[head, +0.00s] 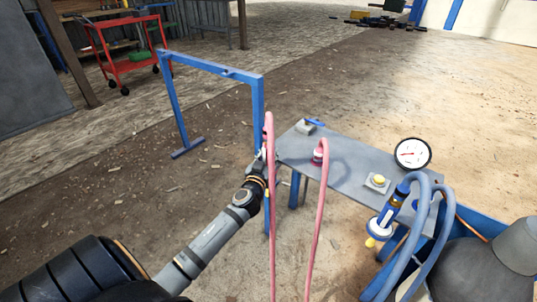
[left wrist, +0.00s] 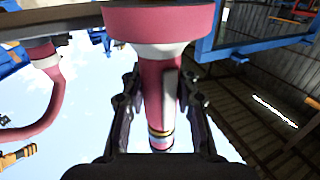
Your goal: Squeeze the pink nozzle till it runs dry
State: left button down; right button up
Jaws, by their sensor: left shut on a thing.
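The pink nozzle (left wrist: 153,88) runs between the two dark fingers of my left gripper (left wrist: 160,92) in the left wrist view, with a wide pink flange and a white collar above it. The gripper is shut on it. In the head view my left gripper (head: 262,166) is at the near left corner of the grey table, mostly hidden by the arm and the pink hose (head: 271,215). The nozzle's tip and any flow from it cannot be made out. My right gripper is not in view.
A second pink fitting (head: 318,155) with a hose stands on the grey table (head: 345,173). A round gauge (head: 412,153), a yellow button (head: 379,180) and a blue nozzle (head: 398,194) are to the right. A blue frame (head: 220,70) stands behind my left arm. Open ground lies beyond the table.

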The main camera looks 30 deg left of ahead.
pick_arm(q)
jog(key=c, duration=0.9)
grip_release()
jog(key=shift+c, duration=0.2)
jog(key=v, duration=1.2)
